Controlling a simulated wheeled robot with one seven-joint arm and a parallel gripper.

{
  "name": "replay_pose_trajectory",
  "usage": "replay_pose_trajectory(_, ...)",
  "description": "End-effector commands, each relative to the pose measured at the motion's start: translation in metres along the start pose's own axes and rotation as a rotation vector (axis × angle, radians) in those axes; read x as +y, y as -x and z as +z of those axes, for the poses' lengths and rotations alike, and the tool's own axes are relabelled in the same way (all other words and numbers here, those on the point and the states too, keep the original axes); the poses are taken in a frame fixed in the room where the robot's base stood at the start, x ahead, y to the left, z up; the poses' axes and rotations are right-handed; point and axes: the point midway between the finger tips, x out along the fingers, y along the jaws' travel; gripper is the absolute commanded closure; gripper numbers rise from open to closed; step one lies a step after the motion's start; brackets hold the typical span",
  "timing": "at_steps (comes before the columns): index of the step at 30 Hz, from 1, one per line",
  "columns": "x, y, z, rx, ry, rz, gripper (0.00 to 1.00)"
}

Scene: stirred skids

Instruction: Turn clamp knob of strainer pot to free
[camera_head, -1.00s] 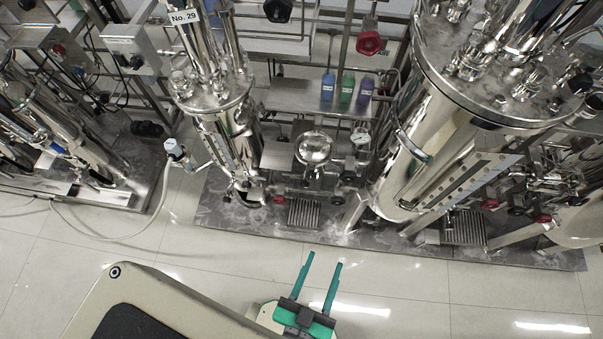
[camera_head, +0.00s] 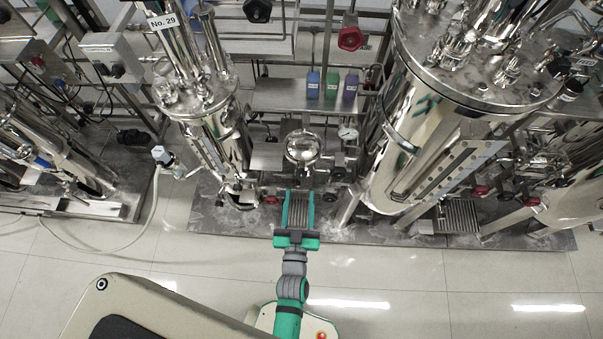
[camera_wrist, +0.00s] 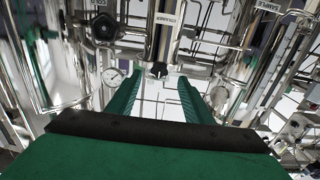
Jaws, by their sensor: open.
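The strainer pot (camera_head: 303,147) is a shiny round-topped steel vessel among the pipes at the middle of the skid. In the wrist view it is an upright steel body (camera_wrist: 166,40) with a strainer label. A small dark clamp-like knob (camera_wrist: 158,70) shows at its lower end, straight ahead between my fingertips in the picture; its exact turn is too small to tell. My gripper (camera_head: 298,198), with green fingers, is open and empty, in front of and below the pot in the head view. In the wrist view my gripper (camera_wrist: 158,84) has both fingers apart, with no contact visible.
A pressure gauge (camera_wrist: 114,77) and a dark round knob (camera_wrist: 104,27) sit left of the pot in the wrist view. Bottles (camera_head: 331,84) stand on a shelf behind. A large tank (camera_head: 440,140) is at right, a slimmer vessel (camera_head: 215,140) at left. Floor in front is clear.

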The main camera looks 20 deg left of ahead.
Motion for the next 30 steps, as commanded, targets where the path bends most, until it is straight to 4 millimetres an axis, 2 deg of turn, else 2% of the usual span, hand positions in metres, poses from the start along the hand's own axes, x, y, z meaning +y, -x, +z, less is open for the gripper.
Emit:
replay_pose_trajectory(6,0.000,-0.040,-0.001,0.003,0.001,-0.001,0.53)
replay_pose_trajectory(13,-0.002,-0.072,-0.001,0.002,0.000,-0.003,0.53)
replay_pose_trajectory(18,0.001,-0.083,0.000,0.000,0.000,0.002,0.53)
replay_pose_trajectory(28,0.002,-0.086,0.000,-0.001,0.000,0.004,0.53)
replay_pose_trajectory(29,0.002,-0.086,0.000,-0.001,0.000,0.004,0.58)
replay_pose_trajectory(30,0.002,-0.086,0.000,-0.001,0.000,0.003,0.68)
